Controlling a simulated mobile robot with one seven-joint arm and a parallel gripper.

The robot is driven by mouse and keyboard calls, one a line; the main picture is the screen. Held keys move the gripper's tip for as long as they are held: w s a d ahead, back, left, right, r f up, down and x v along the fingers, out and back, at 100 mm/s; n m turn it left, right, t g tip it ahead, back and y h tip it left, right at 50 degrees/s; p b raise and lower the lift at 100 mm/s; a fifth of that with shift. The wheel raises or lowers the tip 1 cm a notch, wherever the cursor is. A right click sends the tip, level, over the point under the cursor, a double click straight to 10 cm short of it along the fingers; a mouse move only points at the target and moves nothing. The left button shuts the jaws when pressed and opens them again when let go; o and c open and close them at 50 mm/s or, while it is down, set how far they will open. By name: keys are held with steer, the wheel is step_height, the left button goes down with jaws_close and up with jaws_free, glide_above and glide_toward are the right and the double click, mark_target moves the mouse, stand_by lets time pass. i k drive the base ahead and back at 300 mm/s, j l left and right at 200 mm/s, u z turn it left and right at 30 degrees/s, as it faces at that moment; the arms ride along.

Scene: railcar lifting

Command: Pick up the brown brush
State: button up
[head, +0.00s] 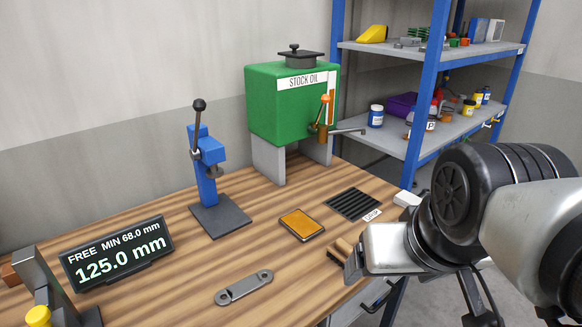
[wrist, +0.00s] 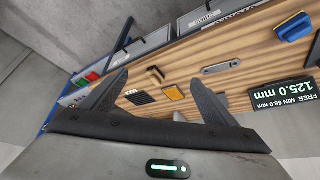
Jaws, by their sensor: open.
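The brown brush (head: 340,249) lies on the wooden workbench near its front edge, partly hidden by my gripper in the head view. In the wrist view the brush (wrist: 155,73) shows as a small brown piece in the gap between the two dark fingertips. My gripper (wrist: 160,77) is open, and nothing is held in it. In the head view my gripper (head: 351,264) is close to the brush, at its right and front side. I cannot tell how high the fingertips are above the bench.
An orange pad (head: 302,224) and a black grate (head: 353,204) lie behind the brush. A grey link (head: 244,287) lies to the left. A blue press (head: 205,175), a green oil tank (head: 290,110) and a display (head: 117,253) stand farther off. Shelves (head: 425,128) stand at right.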

mark_target(340, 250)
steer(key=i+l, duration=0.15)
steer(key=l, duration=0.2)
steer(key=i+l+u, duration=0.15)
steer(key=l, duration=0.25)
steer(key=i+l, duration=0.15)
steer(key=l, duration=0.2)
steer(key=i+l+u, duration=0.1)
steer(key=l, duration=0.3)
steer(key=i, duration=0.05)
